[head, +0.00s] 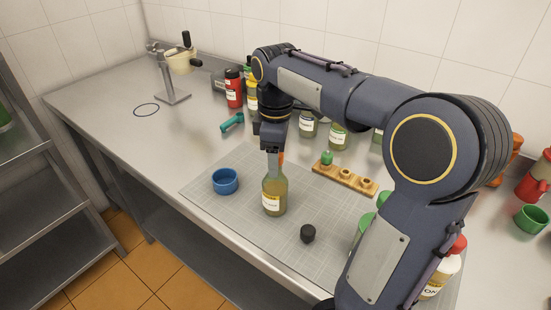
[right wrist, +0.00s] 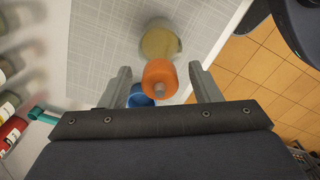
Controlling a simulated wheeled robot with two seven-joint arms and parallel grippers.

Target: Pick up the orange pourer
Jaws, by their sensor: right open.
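The orange pourer (right wrist: 159,74) sits on top of a bottle (head: 274,192) of yellowish liquid with a white label, upright on the grey mat. In the head view only a sliver of the pourer (head: 281,157) shows beside my gripper. My right gripper (head: 273,150) points down over the bottle top. In the right wrist view its two fingers are open, one on each side of the pourer, with gaps visible. The bottle body (right wrist: 160,42) is blurred beyond the pourer. My left gripper is not in view.
A blue bowl (head: 225,181) stands left of the bottle, and a black cap (head: 308,233) lies to its right. A wooden rack (head: 345,179) with a green pourer (head: 327,158) is behind. Several bottles line the back. The counter's left part (head: 120,130) is mostly clear.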

